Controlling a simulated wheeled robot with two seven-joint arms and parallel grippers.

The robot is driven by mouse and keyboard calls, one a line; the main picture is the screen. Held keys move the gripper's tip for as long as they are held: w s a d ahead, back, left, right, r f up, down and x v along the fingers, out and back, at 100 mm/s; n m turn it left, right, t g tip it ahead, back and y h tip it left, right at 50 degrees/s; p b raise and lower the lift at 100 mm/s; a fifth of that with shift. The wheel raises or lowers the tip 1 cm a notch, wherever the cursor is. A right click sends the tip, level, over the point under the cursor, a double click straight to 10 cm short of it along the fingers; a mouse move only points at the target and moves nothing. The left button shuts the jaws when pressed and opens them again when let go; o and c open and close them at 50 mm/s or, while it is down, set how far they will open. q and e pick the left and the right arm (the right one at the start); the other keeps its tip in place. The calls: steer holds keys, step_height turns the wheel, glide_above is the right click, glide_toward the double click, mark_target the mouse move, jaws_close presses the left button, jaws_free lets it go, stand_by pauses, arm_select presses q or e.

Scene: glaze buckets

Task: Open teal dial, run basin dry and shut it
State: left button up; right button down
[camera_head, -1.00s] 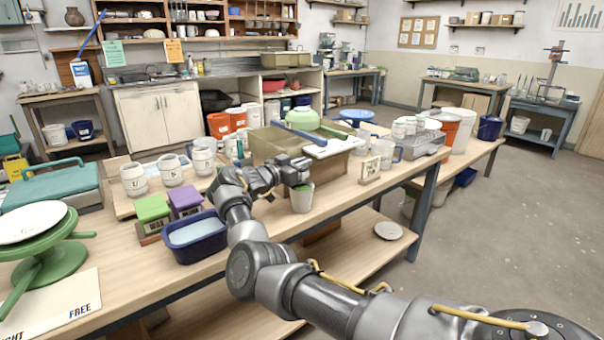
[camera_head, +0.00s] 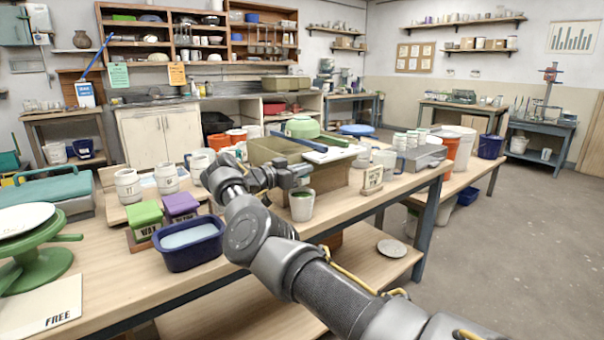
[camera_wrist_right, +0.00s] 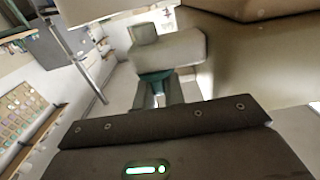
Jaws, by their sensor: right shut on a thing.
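The olive-tan basin (camera_head: 262,150) stands on the workbench, with a green bowl, a blue-handled tool and a white sheet over its top. My right gripper (camera_head: 300,170) is at the basin's front face. In the right wrist view a small teal part (camera_wrist_right: 155,84), which looks like the teal dial, is between the fingers, and the gripper is shut on it. The fingers hide most of it, so its turn cannot be told. A white cup (camera_head: 302,208) with green inside stands just below the gripper. The liquid level in the basin is hidden. My left gripper is out of view.
A navy tub (camera_head: 188,250) of pale liquid and green (camera_head: 145,215) and purple (camera_head: 180,204) blocks stand left of my arm. A small sign (camera_head: 373,180) and several white mugs are right of the basin. A green stand (camera_head: 38,262) holds a plate at far left.

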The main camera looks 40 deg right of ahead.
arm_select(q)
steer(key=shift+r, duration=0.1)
arm_select(e)
steer(key=c, duration=1.5)
jaws_free()
steer(key=shift+d, duration=0.1)
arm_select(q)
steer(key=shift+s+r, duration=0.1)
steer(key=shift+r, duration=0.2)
arm_select(e)
steer(key=a, duration=1.1)
steer(key=shift+w, duration=0.2)
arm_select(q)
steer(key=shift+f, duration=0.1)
